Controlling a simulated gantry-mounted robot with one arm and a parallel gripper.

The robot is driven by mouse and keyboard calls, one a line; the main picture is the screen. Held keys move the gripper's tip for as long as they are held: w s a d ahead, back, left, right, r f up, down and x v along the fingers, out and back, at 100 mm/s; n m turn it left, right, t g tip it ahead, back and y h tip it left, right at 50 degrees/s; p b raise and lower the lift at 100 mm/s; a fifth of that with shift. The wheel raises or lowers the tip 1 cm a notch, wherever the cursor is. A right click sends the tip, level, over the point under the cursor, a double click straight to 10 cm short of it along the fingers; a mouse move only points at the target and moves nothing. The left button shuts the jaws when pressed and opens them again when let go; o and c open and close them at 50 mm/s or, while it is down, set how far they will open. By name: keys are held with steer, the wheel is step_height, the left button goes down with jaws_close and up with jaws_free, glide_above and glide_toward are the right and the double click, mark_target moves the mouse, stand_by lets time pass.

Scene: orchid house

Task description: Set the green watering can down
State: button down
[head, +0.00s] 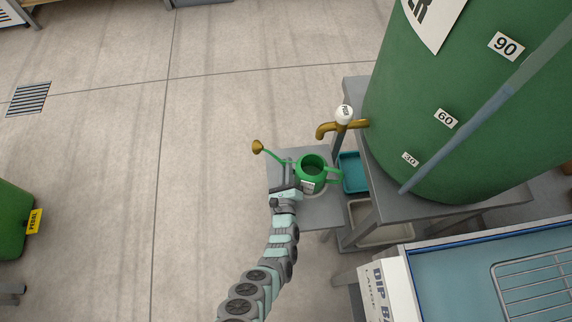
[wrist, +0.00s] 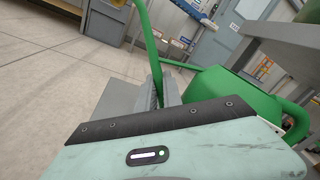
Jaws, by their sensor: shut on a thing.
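The green watering can (head: 311,168) has a white label, a thin spout and a brass rose (head: 257,146) pointing left. It is over a small grey stand (head: 320,211) in front of the tank. My gripper (head: 286,179) is at the can's left side, around the spout side, and is shut on the can. In the wrist view, the can's green body (wrist: 232,92) is beyond my gripper (wrist: 164,90), with a green tube running up between the fingers. I cannot tell whether the can's base touches the stand.
A brass tap (head: 328,129) on the large green tank (head: 450,110) reaches close behind the can. A teal tray (head: 356,174) and a pale tray (head: 380,233) lie to the right. A dip bench (head: 440,275) is at lower right. The floor at left is open.

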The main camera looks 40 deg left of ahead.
steer(key=c, duration=1.4)
jaws_free()
steer(key=shift+a, duration=0.1)
steer(key=p+v, duration=0.4)
steer(key=v, duration=0.7)
